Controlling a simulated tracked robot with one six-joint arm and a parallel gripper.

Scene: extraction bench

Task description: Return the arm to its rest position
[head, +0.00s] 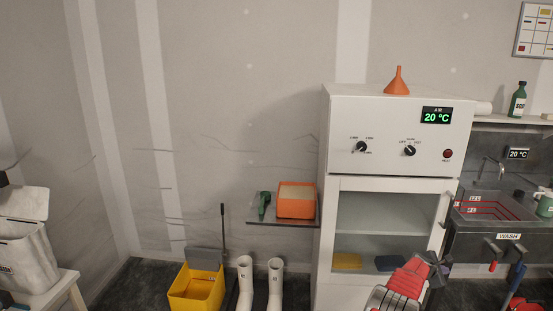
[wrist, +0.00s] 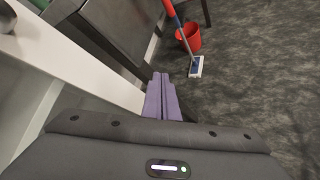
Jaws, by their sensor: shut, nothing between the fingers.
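My gripper (wrist: 160,77) shows in the wrist view as two purple fingers side by side, shut with nothing between them. It points over the dark floor, close to the edge of a white surface (wrist: 75,62) on the left, and appears apart from it. In the head view a red and pale grey part of my arm (head: 405,285) stands at the lower right, in front of the white cabinet (head: 400,185). The fingers cannot be made out in the head view.
The wrist view shows a red bucket (wrist: 188,38) and a mop (wrist: 195,68) on open floor. The head view shows a sink (head: 490,207) right of the cabinet, a small shelf (head: 262,221), white boots (head: 274,285) and a yellow bucket (head: 195,292) left of it.

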